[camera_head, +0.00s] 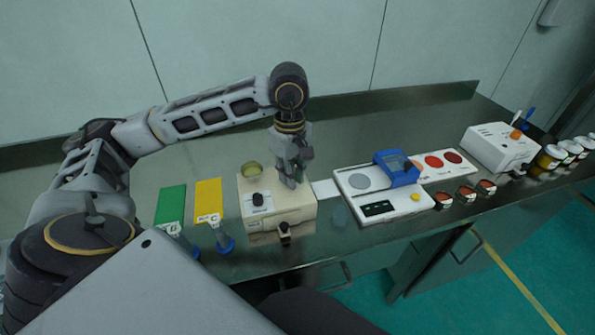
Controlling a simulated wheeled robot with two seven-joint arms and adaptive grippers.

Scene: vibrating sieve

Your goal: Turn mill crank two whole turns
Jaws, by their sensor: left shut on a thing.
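A beige box-shaped machine, apparently the mill (285,207), stands near the middle of the bench, with a black knob (258,199) on its top and a yellowish round cup (251,169) at its back left. A small dark part (284,232) sticks out at its front. My left gripper (291,182) points down over the top right of the mill. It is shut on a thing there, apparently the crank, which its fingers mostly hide. My right gripper is not in view.
Green (171,206) and yellow (208,200) mats lie left, with blue-based tubes (224,240) before them. Right stands a white device (362,207) with a blue frame (398,169), then small red-topped jars (466,193), a white box (500,147) and lidded jars (551,157).

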